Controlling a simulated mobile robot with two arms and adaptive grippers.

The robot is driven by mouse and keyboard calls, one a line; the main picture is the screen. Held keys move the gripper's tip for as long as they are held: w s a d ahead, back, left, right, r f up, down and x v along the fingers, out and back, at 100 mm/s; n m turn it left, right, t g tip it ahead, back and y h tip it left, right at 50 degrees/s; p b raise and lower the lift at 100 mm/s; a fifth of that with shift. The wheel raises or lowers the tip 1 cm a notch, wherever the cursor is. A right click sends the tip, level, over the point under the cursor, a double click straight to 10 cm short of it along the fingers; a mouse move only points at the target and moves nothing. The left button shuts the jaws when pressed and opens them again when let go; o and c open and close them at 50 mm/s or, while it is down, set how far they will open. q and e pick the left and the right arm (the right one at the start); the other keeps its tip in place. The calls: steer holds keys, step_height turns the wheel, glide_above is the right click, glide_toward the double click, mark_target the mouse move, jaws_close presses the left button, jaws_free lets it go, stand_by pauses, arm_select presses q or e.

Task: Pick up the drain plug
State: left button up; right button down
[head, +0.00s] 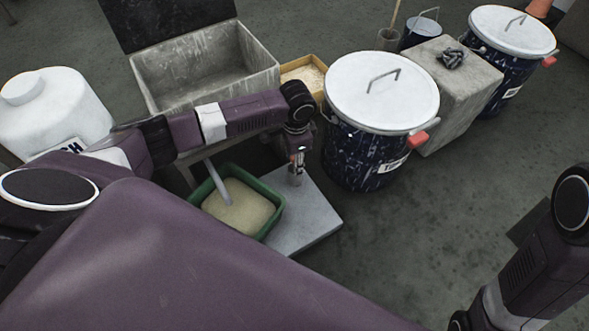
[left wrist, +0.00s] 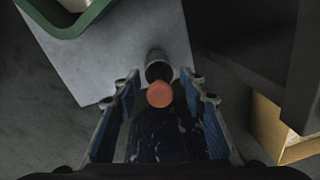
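A round orange-red piece (left wrist: 160,94), which looks like the drain plug, shows between the fingers of my left gripper (left wrist: 160,88) in the left wrist view. A grey, open-ended metal cylinder (left wrist: 157,63) is right behind it; I cannot tell whether they are joined. The two blue-padded fingers are spread, with a gap on each side of the orange piece. In the head view my left gripper (head: 296,172) points down over the grey slab (head: 312,228), beside the green tub. My right arm shows at lower right, but its gripper is out of frame.
A green tub (head: 275,222) with tan contents is left of the slab. A lidded dark drum (head: 365,160) stands close on the right. A grey stone basin (head: 210,82) and yellow tray (head: 318,66) are behind. A concrete block (head: 450,105) and second drum (head: 495,85) are farther right.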

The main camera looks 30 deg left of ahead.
arm_select(q)
steer(key=shift+c, duration=0.6)
jaws_close()
steer(key=shift+r, duration=0.1)
